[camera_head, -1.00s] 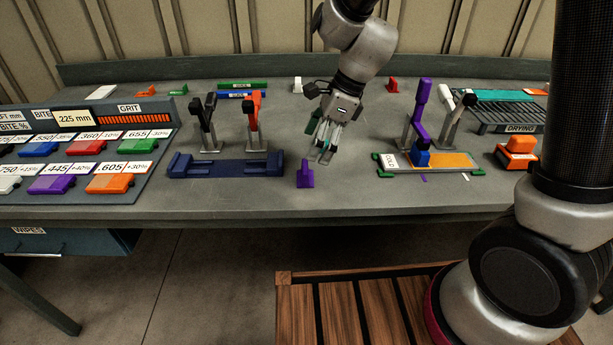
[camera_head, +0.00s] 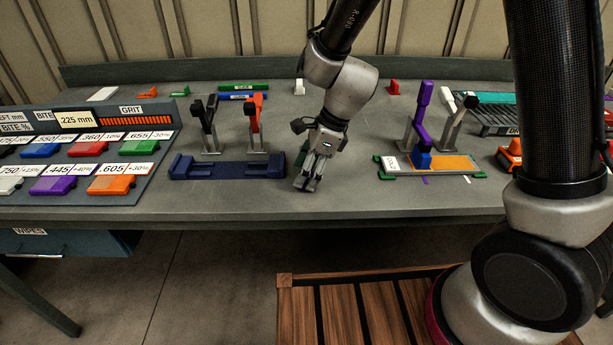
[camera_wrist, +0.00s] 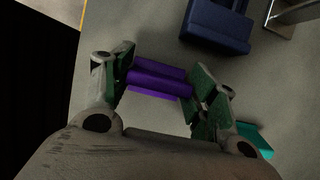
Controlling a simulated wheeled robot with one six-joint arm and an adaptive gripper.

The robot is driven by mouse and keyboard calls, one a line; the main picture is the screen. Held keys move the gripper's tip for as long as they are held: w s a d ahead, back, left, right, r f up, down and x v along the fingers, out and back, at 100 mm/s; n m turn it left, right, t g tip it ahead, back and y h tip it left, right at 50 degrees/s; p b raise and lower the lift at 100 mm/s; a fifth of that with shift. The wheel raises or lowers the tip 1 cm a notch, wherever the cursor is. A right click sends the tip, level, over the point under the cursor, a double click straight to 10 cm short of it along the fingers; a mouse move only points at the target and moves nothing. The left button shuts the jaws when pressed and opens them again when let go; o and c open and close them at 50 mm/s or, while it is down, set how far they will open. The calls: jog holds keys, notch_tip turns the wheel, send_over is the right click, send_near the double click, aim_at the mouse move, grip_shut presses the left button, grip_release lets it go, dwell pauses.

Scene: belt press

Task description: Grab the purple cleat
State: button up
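The purple cleat (camera_wrist: 158,80) lies between the two green-padded fingers of my gripper (camera_wrist: 160,78) in the wrist view. Each pad is at or very near one end of it, and whether both pads press on it I cannot tell. In the head view my gripper (camera_head: 307,187) is low over the front of the bench, just right of the dark blue holder (camera_head: 228,172). It hides the cleat there.
The dark blue holder also shows in the wrist view (camera_wrist: 215,27). Upright levers, black (camera_head: 208,128) and orange (camera_head: 255,125), stand behind it. A purple lever (camera_head: 421,115) and a green-cornered plate (camera_head: 432,172) are to the right. The bench's front edge is close.

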jog(key=c, duration=0.3)
jog(key=shift+c, duration=0.2)
notch_tip(320, 180, up, 10)
dwell(0.4)
